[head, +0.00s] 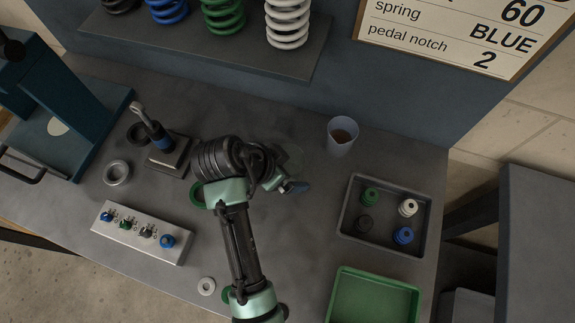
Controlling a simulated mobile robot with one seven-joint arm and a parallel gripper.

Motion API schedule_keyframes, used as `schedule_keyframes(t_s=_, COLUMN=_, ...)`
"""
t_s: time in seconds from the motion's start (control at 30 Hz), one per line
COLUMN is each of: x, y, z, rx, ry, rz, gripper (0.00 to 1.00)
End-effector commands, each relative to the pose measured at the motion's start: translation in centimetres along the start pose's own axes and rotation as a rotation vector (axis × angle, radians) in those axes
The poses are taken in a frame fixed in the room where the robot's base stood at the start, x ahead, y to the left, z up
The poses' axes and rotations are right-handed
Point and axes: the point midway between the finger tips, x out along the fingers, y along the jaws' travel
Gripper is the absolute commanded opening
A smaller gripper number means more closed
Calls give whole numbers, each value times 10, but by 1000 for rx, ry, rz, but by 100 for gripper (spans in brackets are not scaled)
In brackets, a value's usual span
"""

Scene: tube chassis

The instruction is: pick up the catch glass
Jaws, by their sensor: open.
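The catch glass (340,148) is probably the translucent bluish cup near the back right of the grey bench. It stands upright with something brownish inside. My gripper (294,187) is over the middle of the bench, to the left of and nearer than the cup. A clear gap separates them. The gripper is open; its fingers are small and partly hidden by my wrist, and I see nothing held in them.
A dark tray (349,222) with several small coloured parts lies right of my gripper, a green tray (371,299) in front of it. A metal block with knobs (142,232) lies left. A shelf of springs (200,45) overhangs the back. A blue press (62,125) stands far left.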

Motion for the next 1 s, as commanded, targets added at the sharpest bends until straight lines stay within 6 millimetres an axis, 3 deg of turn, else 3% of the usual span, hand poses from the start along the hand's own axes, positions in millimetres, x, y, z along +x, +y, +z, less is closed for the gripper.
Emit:
schedule_keyframes(t_s=0.2, x=1, y=0, z=0, rx=1, ry=0, rz=0, gripper=100)
schedule_keyframes(t_s=0.23, x=1, y=0, z=0, rx=1, ry=0, rz=0, gripper=96)
schedule_keyframes(t_s=0.63, x=1, y=0, z=0, rx=0, ry=0, rz=0, gripper=24)
schedule_keyframes(t_s=0.87, x=0, y=0, z=-1, rx=1, ry=1, rz=-1, gripper=23)
schedule_keyframes(t_s=1.0, x=-12, y=-1, z=-8, rx=3, ry=3, rz=-3, gripper=23)
